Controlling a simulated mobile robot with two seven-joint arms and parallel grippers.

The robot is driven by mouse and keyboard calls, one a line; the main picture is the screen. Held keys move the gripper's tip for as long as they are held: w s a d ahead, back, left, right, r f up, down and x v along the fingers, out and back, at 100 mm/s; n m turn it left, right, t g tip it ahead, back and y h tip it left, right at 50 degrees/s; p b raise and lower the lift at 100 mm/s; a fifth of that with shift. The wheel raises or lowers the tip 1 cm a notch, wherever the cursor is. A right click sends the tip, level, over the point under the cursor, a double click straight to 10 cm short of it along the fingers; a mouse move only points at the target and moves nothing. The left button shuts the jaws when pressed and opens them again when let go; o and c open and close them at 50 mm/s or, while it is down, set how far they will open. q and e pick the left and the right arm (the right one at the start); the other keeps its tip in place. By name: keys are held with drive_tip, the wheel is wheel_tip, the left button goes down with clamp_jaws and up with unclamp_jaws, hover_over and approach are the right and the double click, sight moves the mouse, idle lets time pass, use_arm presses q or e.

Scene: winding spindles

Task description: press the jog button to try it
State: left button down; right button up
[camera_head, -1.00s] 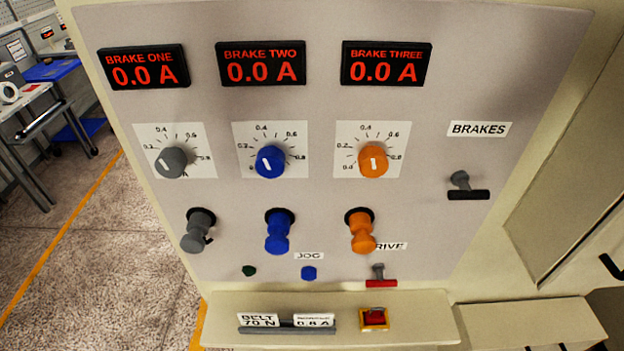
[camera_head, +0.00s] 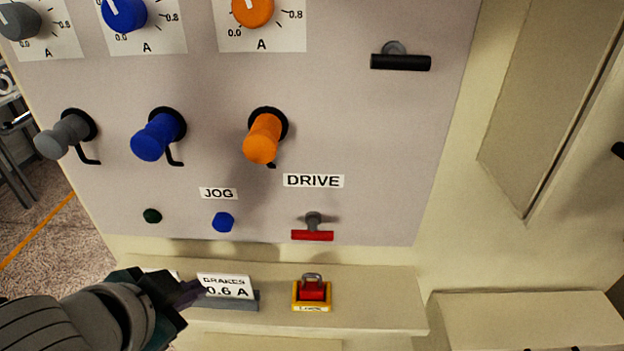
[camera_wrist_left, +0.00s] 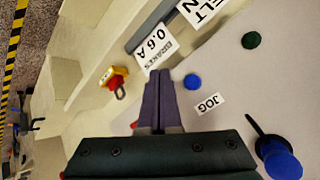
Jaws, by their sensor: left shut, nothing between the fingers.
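The blue jog button (camera_head: 223,222) sits low on the grey panel, just below the JOG label (camera_head: 218,194). A dark green button (camera_head: 152,216) is to its left. My left gripper (camera_head: 198,291) is in front of the ledge, below and left of the blue button in the head view, with its fingers shut and empty. In the left wrist view the closed fingertips (camera_wrist_left: 158,76) point toward the panel's lower edge, and the blue button (camera_wrist_left: 193,81) shows just right of them, apart. My right gripper is in neither view.
A red drive handle (camera_head: 312,235) is right of the button. A yellow-framed red lock piece (camera_head: 312,291) and a BRAKES 0.6 A card (camera_head: 226,287) are on the ledge (camera_head: 380,305). Blue (camera_head: 155,138) and orange (camera_head: 262,140) knobs protrude above.

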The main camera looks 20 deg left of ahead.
sight(222, 224)
use_arm(q)
drive_tip(key=shift+w+d+f, duration=0.1)
drive_tip(key=shift+w+f, duration=0.1)
drive_tip(key=shift+f, duration=0.1)
drive_tip(key=shift+w, duration=0.1)
drive_tip(key=w+b, duration=0.1)
drive_tip(key=w, duration=0.1)
drive_tip(key=w+a+b, duration=0.1)
drive_tip(key=w, duration=0.1)
drive_tip(key=w+b, duration=0.1)
drive_tip(key=w, duration=0.1)
drive_tip(key=shift+w+a+f+b, duration=0.1)
drive_tip(key=shift+w+a+b, duration=0.25)
drive_tip(key=shift+w, duration=0.05)
drive_tip(key=shift+w+a, duration=0.15)
drive_tip(key=shift+w, duration=0.65)
idle(1.2)
drive_tip(key=shift+w+a, duration=0.1)
drive_tip(key=shift+w, duration=0.3)
